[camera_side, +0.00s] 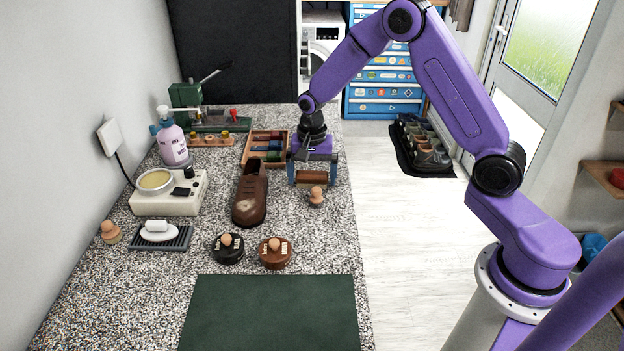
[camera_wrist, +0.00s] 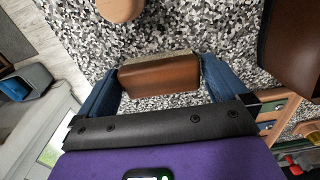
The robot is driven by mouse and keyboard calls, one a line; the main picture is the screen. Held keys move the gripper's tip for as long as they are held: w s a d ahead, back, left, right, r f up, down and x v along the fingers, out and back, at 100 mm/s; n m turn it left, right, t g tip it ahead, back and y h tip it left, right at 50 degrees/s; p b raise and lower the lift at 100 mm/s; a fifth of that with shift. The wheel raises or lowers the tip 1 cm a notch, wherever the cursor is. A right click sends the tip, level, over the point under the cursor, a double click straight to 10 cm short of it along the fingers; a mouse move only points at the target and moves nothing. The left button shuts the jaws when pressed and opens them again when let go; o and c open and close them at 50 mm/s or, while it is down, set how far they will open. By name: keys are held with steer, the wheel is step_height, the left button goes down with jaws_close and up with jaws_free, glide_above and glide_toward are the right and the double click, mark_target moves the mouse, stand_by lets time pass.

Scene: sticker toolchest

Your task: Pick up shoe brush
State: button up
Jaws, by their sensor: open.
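The shoe brush (camera_side: 312,177) is a brown wooden block lying on the speckled counter near its right edge. In the wrist view the brush (camera_wrist: 160,76) shows a glossy brown back with a pale bristle strip along its far side. My gripper (camera_side: 312,181) points down over it, with one blue finger beyond each end of the block. In the wrist view the fingers (camera_wrist: 157,72) are open around the brush; the right finger is very close to its end, the left has a small gap. Whether either touches cannot be told.
A round wooden-handled dauber (camera_side: 316,197) stands just in front of the brush. A brown shoe (camera_side: 250,196) and a wooden crate (camera_side: 246,158) are to the left. Two polish tins (camera_side: 228,249) (camera_side: 275,254) stand nearer, before a clear green mat (camera_side: 270,315).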

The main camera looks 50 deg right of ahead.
mark_target(312, 174)
steer(key=c, duration=0.7)
steer(key=shift+c, duration=0.3)
steer(key=shift+r, duration=0.55)
step_height(312, 174, up, 2)
steer(key=shift+r, duration=0.15)
steer(key=s+r, duration=0.9)
steer(key=s, duration=0.5)
steer(key=shift+r, duration=0.25)
